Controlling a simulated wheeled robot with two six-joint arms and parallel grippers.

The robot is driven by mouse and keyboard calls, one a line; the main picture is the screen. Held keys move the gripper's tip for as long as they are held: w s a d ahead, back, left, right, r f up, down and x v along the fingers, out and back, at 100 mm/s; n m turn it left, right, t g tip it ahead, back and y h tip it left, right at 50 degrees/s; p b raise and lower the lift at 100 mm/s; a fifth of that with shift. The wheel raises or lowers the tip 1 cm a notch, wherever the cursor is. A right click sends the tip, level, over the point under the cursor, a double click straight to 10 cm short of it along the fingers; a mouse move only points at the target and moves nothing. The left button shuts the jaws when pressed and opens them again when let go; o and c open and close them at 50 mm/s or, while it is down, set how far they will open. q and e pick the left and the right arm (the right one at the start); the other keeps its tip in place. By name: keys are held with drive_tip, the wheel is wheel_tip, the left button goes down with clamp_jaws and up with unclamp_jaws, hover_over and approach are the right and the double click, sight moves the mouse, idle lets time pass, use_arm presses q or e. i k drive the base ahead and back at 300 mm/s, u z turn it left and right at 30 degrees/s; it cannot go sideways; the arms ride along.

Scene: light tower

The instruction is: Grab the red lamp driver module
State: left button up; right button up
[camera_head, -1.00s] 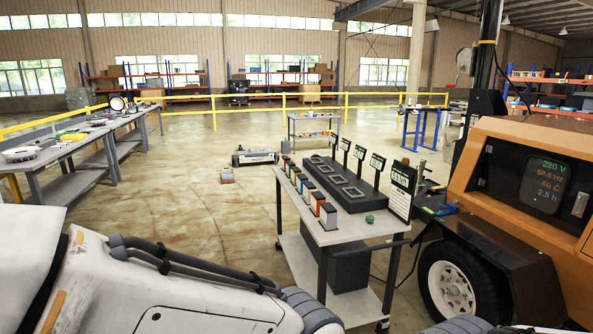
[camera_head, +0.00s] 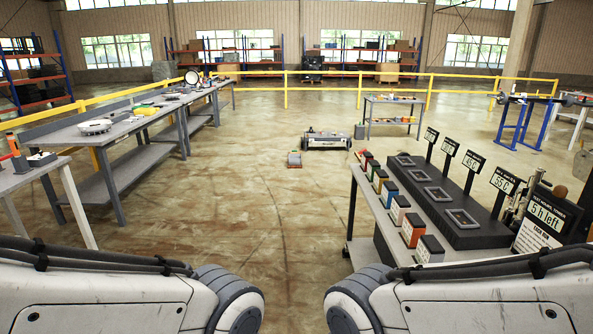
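A row of several small dark-topped modules with differently coloured faces stands along the left edge of a cart top (camera_head: 377,226) at the right. A small reddish piece (camera_head: 364,156) shows at the far end of the row. I cannot tell for sure which one is the red lamp driver module. Both my arms show at the bottom corners, but neither gripper is in view.
A black block (camera_head: 445,206) with several square recesses and temperature signs stands beside the modules. A "5 h left" sign (camera_head: 548,222) is at the cart's near right. Long grey workbenches (camera_head: 122,145) line the left.

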sight(366, 154)
drive_tip(key=u, duration=0.4)
drive_tip(key=i, duration=2)
drive_tip(key=u, duration=0.2)
drive_tip(key=i, duration=2.05)
drive_tip(key=z, duration=0.7)
drive_tip(key=i, duration=1.2)
drive_tip(key=z, duration=1.7)
drive_tip(key=i, duration=0.95)
drive_tip(key=z, duration=0.6)
